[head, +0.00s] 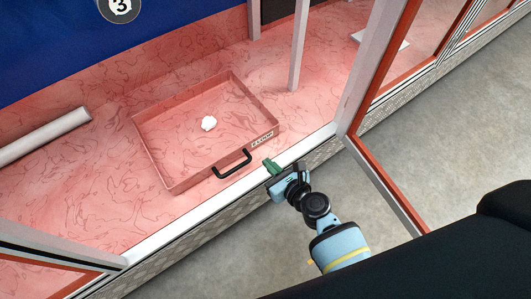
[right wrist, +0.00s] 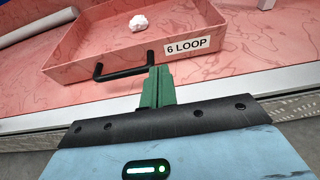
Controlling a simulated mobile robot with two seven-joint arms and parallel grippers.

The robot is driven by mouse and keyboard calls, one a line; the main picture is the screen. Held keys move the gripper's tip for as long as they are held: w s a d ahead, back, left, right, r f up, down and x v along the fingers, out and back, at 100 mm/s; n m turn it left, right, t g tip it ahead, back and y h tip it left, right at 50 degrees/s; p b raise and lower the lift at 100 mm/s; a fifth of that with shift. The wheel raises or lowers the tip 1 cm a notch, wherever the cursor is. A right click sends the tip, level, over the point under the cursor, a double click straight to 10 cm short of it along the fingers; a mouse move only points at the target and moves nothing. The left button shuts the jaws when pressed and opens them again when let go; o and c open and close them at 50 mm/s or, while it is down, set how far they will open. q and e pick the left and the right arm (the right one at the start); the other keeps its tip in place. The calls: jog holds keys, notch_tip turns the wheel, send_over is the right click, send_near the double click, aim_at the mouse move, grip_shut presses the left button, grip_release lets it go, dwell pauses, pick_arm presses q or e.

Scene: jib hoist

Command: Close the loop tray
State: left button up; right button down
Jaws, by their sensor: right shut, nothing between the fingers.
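The loop tray (head: 160,165) is a shallow pink marbled drawer with a black handle (head: 232,164) and a "6 LOOP" label on its front. It also shows in the right wrist view (right wrist: 225,62), where its handle (right wrist: 124,72) is left of my fingers. A crumpled white lump (head: 209,123) lies inside the tray. My right gripper (head: 270,165) has green fingers. It is shut and empty, in front of the tray's front wall, just right of the handle. In the right wrist view the fingertips (right wrist: 158,75) appear close to the front wall; I cannot tell whether they touch. My left gripper is not in view.
A white sill (head: 190,220) runs along the front of the pink marbled floor. A white tube (head: 45,136) lies at the left. An open red-and-white framed door (head: 385,185) is right of my right arm.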

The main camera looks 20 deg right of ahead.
jog(key=shift+p+v, duration=0.5)
jog(key=shift+v, duration=2.3)
jog(key=shift+f, duration=0.15)
